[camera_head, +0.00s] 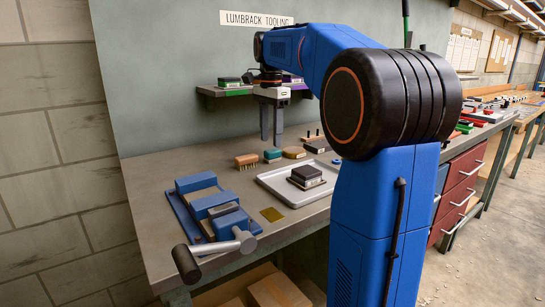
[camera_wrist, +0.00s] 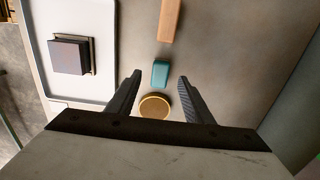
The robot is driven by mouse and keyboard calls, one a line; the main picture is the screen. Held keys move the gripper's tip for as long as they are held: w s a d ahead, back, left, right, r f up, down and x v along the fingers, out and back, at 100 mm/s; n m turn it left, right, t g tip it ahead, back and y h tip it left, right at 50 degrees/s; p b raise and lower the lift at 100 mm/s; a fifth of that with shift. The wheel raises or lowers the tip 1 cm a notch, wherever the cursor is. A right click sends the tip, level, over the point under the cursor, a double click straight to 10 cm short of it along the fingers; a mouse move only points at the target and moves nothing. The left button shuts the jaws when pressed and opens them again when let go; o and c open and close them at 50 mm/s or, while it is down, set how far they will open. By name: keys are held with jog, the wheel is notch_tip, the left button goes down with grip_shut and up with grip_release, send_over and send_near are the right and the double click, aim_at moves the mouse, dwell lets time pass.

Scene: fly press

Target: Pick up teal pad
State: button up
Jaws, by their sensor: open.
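The teal pad (camera_head: 272,155) lies on the grey workbench, between a wooden brush and a round tan piece. It shows in the wrist view (camera_wrist: 160,73) as a small teal block, seen from above, between the tips of my fingers. My gripper (camera_head: 272,142) hangs pointing down over the pad, with its fingers apart and nothing between them. In the wrist view, a finger of my gripper (camera_wrist: 160,77) shows on each side of the pad with a gap to it. I cannot tell the exact height of the tips above the pad.
The wooden brush (camera_head: 246,161) and round tan piece (camera_head: 294,153) stand close on either side. A pale tray (camera_head: 269,184) holding a dark block (camera_head: 306,175) lies in front. A blue vise (camera_head: 212,208) stands at left. A shelf (camera_head: 228,91) is on the wall behind.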

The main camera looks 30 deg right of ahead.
aim_at(273, 150)
jog(key=shift+d+f, duration=0.15)
jog(key=shift+f, duration=1.3)
jog(key=shift+d+f, duration=0.15)
jog(key=shift+f, duration=1.3)
jog(key=c, duration=1.1)
